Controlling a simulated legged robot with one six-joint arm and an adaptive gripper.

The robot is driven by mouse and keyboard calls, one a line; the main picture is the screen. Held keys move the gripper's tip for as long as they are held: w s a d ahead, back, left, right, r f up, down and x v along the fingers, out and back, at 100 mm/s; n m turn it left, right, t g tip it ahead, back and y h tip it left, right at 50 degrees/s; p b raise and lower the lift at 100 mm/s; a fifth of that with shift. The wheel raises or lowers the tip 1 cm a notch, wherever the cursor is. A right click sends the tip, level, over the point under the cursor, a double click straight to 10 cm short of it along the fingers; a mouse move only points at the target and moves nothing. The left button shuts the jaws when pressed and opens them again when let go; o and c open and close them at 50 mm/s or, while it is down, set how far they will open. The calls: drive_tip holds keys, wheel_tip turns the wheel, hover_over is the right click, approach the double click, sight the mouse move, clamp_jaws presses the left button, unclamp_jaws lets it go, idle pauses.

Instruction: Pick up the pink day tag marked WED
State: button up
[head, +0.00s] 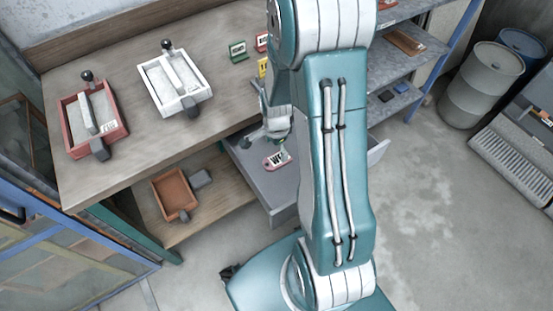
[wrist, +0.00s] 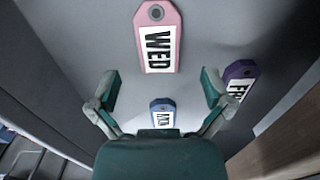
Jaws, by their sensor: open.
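The pink day tag marked WED (wrist: 158,38) lies flat in an open grey drawer (head: 262,188), with its holed end at the top of the wrist view. In the head view the pink tag (head: 277,160) shows just below my gripper (head: 270,138). In the wrist view my gripper (wrist: 160,88) is open and empty, with its two fingers spread either side of the tag's near end. A blue tag marked MON (wrist: 162,112) lies nearer my palm, partly hidden by it. A purple tag (wrist: 238,82) with letters starting FR lies beside the right finger.
The workbench (head: 130,125) above the drawer holds a red tray (head: 68,140), a white tray (head: 160,105) and small coloured cards (head: 238,50). A brown tray (head: 174,192) sits on the shelf below. Drawer walls stand close around the tags.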

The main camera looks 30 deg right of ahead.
sight(277, 159)
drive_tip(key=shift+d+f, duration=0.1)
drive_tip(key=shift+f, duration=2.6)
drive_tip(key=c, duration=0.9)
